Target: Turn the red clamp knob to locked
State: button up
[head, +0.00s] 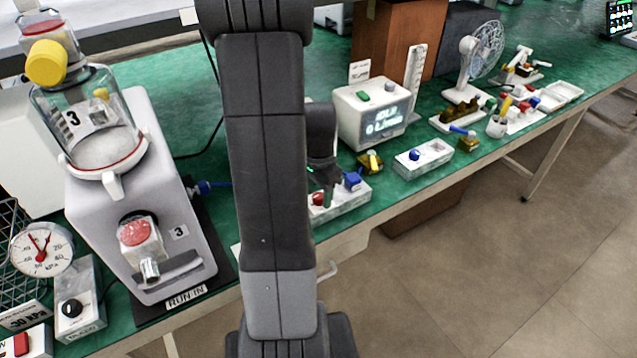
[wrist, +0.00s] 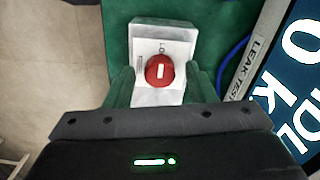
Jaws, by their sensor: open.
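The red clamp knob (wrist: 159,72) is round with a white bar on top, set on a pale block (wrist: 152,28). The bar runs up and down in the wrist view, in line with a partly readable label starting "LO" above it. In the head view the knob (head: 317,199) shows small beside my arm, at the left end of a white base (head: 345,203). My gripper (wrist: 160,80) is open, with one green finger on each side of the knob. I cannot tell whether they touch it. My gripper (head: 326,187) also shows in the head view, partly hidden by my arm.
A blue knob (head: 352,181) stands on the same base, close to my gripper. A white display box (head: 372,112) stands behind it. The canister pump (head: 145,200) is at left. Several small fixtures and a fan (head: 480,55) line the green bench to the right.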

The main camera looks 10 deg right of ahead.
aim_at(318, 195)
notch_tip(318, 195, up, 14)
jog(key=shift+f+p, duration=0.15)
jog(key=shift+p, duration=0.2)
dwell(0.4)
notch_tip(318, 195, down, 14)
jog(key=shift+b, duration=0.4)
dwell(0.4)
